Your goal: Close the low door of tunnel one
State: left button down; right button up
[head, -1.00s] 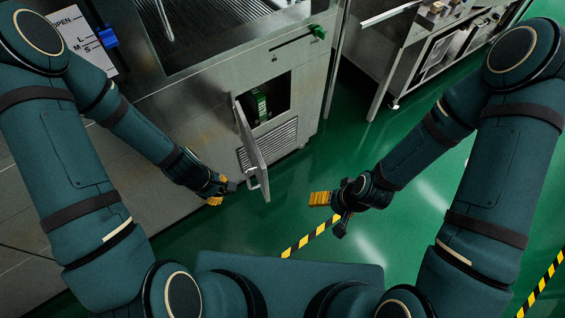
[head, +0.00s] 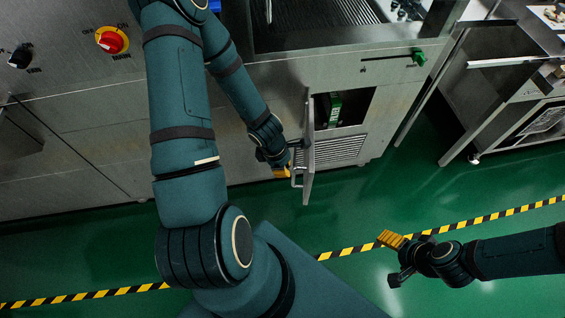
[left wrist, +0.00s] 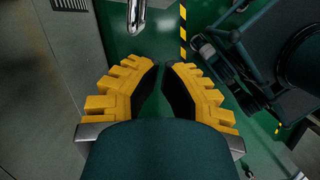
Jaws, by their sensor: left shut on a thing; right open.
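The low door (head: 308,150) is a narrow metal panel standing open, swung out from the left side of a square opening (head: 352,108) in the steel machine. Its metal handle (head: 296,178) is on the door's left face. My left gripper (head: 288,167) is at the door's left face, close by the handle. In the left wrist view my left gripper's yellow-backed fingers (left wrist: 165,66) are drawn close together; what they hold cannot be made out. A shiny handle-like bar (left wrist: 137,15) shows beyond them. My right gripper (head: 387,260) is open and empty over the floor.
A red knob (head: 112,40) is on the panel at left. A steel table (head: 500,115) stands at right. The green floor (head: 440,205) in front is clear.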

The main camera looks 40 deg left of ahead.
pick_arm(q)
jog(key=shift+w+d+f+b, duration=0.2)
jog(key=shift+w+d+f, duration=0.55)
jog(key=shift+d, duration=0.25)
jog(key=shift+w+d+f+b, duration=0.15)
jog(key=shift+w+d+f, duration=0.55)
jog(key=shift+d, duration=0.25)
pick_arm(e)
jog(key=shift+w+f, duration=0.15)
jog(key=shift+f, duration=0.45)
pick_arm(q)
jog(key=shift+d, duration=0.1)
pick_arm(e)
jog(key=shift+d, duration=0.1)
